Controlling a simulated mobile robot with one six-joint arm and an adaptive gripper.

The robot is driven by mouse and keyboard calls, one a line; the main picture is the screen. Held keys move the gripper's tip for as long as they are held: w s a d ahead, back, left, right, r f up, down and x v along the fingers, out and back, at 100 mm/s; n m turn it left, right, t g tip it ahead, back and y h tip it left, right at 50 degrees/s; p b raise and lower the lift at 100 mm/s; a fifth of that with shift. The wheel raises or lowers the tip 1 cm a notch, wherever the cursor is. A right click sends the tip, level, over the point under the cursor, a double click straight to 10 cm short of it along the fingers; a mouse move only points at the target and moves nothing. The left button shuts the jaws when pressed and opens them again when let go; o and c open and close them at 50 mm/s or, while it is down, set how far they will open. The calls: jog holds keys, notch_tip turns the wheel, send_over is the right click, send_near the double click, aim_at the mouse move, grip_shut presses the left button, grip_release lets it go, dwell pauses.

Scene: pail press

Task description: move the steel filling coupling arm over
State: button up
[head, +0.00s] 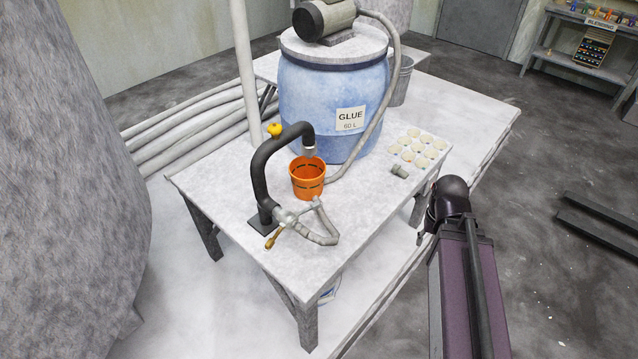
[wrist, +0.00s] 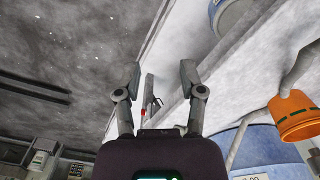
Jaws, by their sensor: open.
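In the head view, a steel coupling (head: 288,214) with a short cross arm sits low at the foot of a black curved filling pipe (head: 261,165) on the white table. A brass-coloured handle (head: 273,238) sticks out toward the front, and a grey hose loops away to the right. The pipe's tip hangs over an orange pail (head: 308,178), which also shows at the right of the wrist view (wrist: 293,116). My gripper (wrist: 160,75) is open, with nothing between its fingers. My arm is off the table's right side, apart from the coupling.
A blue glue drum (head: 305,100) with a motor on top stands behind the pail. Pale round discs (head: 418,148) and a small grey fitting (head: 400,171) lie on the table's right part. The table's front right is clear. Dark bars (head: 600,225) lie on the floor.

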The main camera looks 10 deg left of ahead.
jog(key=w+a+r+m+p, duration=0.15)
jog(key=w+a, duration=0.25)
jog(key=a, duration=0.4)
jog(key=w+a+r+m+p, duration=0.1)
jog(key=w+a+m, duration=0.25)
jog(key=a, duration=0.45)
jog(key=r+m+p, duration=0.1)
jog(key=m, duration=0.3)
send_over(317, 203)
jog(key=shift+w+r, duration=0.1)
jog(key=shift+r, duration=0.05)
jog(key=shift+f, duration=0.2)
notch_tip(317, 203, down, 8)
jog(key=b, duration=0.7)
jog(key=shift+r+b, duration=0.2)
jog(key=shift+b, duration=0.15)
jog(key=c, duration=0.6)
